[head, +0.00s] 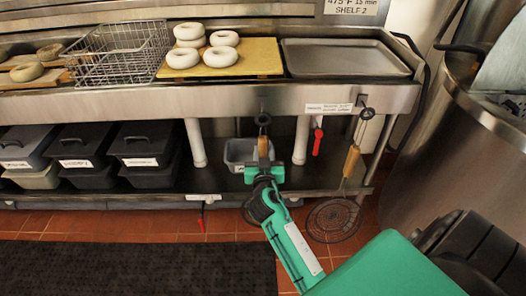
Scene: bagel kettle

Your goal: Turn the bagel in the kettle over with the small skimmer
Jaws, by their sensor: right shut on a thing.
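The small skimmer (263,148) hangs at the front of the steel counter, with a tan wooden handle and a dark loop at its top by the hook. My right gripper (264,171) is shut on the lower part of its handle. The skimmer's head is mostly hidden behind my gripper and green arm. A larger skimmer (351,162) with a round wire head hangs to the right. The big steel kettle (440,135) stands at the right edge, partly cut off. No bagel in it can be made out. My left gripper is out of view.
On the counter are a wire basket (122,55), a wooden board (262,58) with several bagels and an empty metal tray (345,58). Lidded dark bins (145,143) and a grey tub (240,152) sit on the lower shelf. A black mat (130,268) covers floor at left.

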